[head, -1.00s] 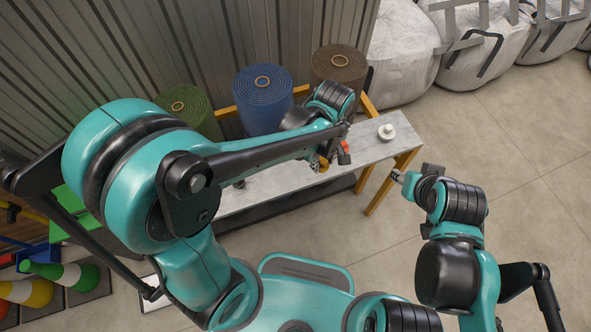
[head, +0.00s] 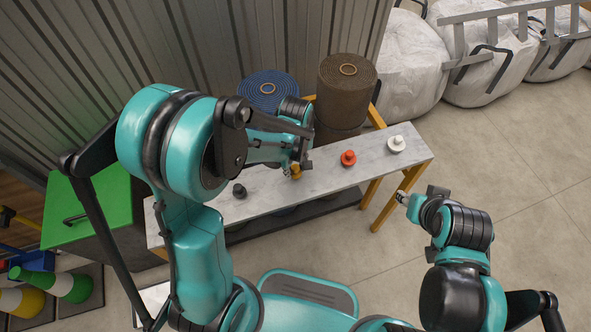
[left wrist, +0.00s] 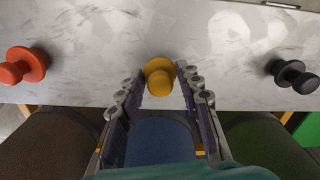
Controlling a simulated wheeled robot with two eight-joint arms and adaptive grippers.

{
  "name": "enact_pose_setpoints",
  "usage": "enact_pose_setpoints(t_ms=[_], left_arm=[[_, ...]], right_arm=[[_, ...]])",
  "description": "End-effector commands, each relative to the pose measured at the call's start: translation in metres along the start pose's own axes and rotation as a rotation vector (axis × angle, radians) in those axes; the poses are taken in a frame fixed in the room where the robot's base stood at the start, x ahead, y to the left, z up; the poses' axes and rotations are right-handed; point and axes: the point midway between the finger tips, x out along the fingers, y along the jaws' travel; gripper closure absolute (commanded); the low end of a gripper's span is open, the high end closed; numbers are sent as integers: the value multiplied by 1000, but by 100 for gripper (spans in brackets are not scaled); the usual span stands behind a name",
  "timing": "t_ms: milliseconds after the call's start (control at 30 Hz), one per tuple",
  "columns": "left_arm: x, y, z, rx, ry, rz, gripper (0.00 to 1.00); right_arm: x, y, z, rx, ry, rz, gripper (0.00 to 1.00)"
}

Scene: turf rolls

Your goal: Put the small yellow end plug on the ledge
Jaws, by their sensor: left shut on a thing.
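The small yellow end plug (head: 296,171) is at the grey marbled ledge (head: 322,175), between a red plug and a black plug. My left gripper (head: 298,165) is shut on it. In the left wrist view the yellow plug (left wrist: 158,77) sits between the fingertips (left wrist: 159,74), over the ledge's near edge in that picture. I cannot tell whether its base touches the ledge. My right gripper (head: 402,198) is off the ledge's right end, apart from everything; its jaws are too small to read.
On the ledge stand a red plug (head: 348,158), a white plug (head: 396,143) and a black plug (head: 239,191). Blue (head: 268,88) and brown (head: 346,85) turf rolls stand behind it. White bulk bags (head: 400,62) are at the back right. Floor at right is open.

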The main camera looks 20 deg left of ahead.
Motion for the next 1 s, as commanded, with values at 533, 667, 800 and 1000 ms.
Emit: enact_pose_setpoints(t_ms=[533, 667, 800, 1000], left_arm=[[5, 0, 0, 0, 0, 0, 45], [5, 0, 0, 0, 0, 0, 45], [2, 0, 0, 0, 0, 0, 45], [-28, 0, 0, 0, 0, 0, 45]], right_arm=[[3, 0, 2, 0, 0, 0, 60], [3, 0, 2, 0, 0, 0, 60], [1, 0, 0, 0, 0, 0, 60], [-10, 0, -7, 0, 0, 0, 60]])
